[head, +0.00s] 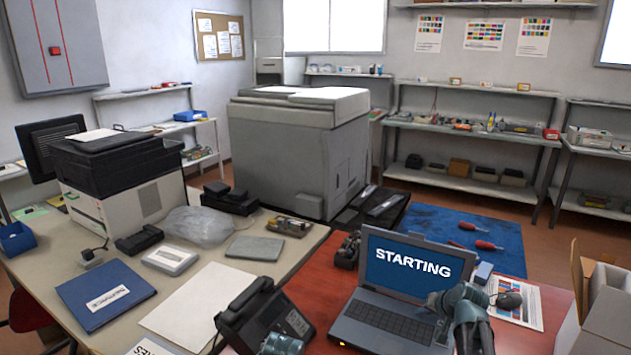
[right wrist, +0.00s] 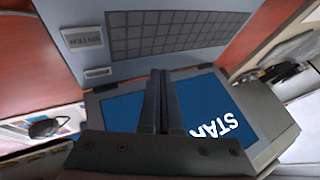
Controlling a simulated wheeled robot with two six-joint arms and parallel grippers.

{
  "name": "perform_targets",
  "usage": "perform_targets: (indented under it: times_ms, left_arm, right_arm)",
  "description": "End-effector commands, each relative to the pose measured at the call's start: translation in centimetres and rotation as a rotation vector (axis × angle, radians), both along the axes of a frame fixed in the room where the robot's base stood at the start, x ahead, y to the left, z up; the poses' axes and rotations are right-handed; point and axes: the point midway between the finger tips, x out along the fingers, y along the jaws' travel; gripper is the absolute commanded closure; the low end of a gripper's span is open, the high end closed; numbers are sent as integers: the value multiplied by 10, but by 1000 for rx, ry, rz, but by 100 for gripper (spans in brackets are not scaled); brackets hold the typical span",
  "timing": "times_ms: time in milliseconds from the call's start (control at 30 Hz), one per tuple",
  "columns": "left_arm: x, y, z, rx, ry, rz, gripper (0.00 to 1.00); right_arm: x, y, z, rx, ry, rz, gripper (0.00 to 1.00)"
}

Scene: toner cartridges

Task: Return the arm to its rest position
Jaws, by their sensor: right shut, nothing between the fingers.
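My right gripper (head: 428,304) is over the right part of the open laptop's keyboard (head: 388,321) in the head view, with my teal-grey wrist coming up from the bottom edge. In the right wrist view its two dark fingers (right wrist: 162,74) lie together, with nothing between them. Behind them are the laptop's keys (right wrist: 180,32) and its blue screen (right wrist: 122,112). The screen reads "STARTING" in the head view (head: 413,268). It cannot be told whether the fingers touch the laptop. A teal-grey part of mine shows at the bottom middle of the head view; no left fingers show.
The laptop stands on a red mat. A computer mouse (head: 509,300) lies on a printed sheet to its right, and an open cardboard box (head: 607,315) stands at the right edge. A dark desk device (head: 265,315) stands to its left. Red-handled screwdrivers (head: 488,245) lie on a blue mat behind.

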Motion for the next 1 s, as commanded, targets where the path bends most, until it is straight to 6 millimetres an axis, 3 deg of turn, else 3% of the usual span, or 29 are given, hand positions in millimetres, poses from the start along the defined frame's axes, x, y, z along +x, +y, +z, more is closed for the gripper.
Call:
perform_targets:
  times_ms: [33,200,300,400,533,700,1000]
  left_arm:
    - [0,0,12,0,0,0,21]
    - [0,0,33,0,0,0,21]
    - [0,0,45,0,0,0,21]
    - [0,0,55,0,0,0,21]
    - [0,0,65,0,0,0,21]
    - [0,0,72,0,0,0,21]
    - [0,0,73,0,0,0,21]
  right_arm:
    - [-14,42,5,-21,46,78,100]
    - [-71,152,3,-127,233,334,100]
    - [-114,202,6,-207,337,472,100]
    - [-157,237,10,-292,433,591,100]
    - [-204,264,18,-394,529,705,100]
    - [-239,278,25,-482,600,784,100]
    - [-249,281,26,-511,624,805,100]
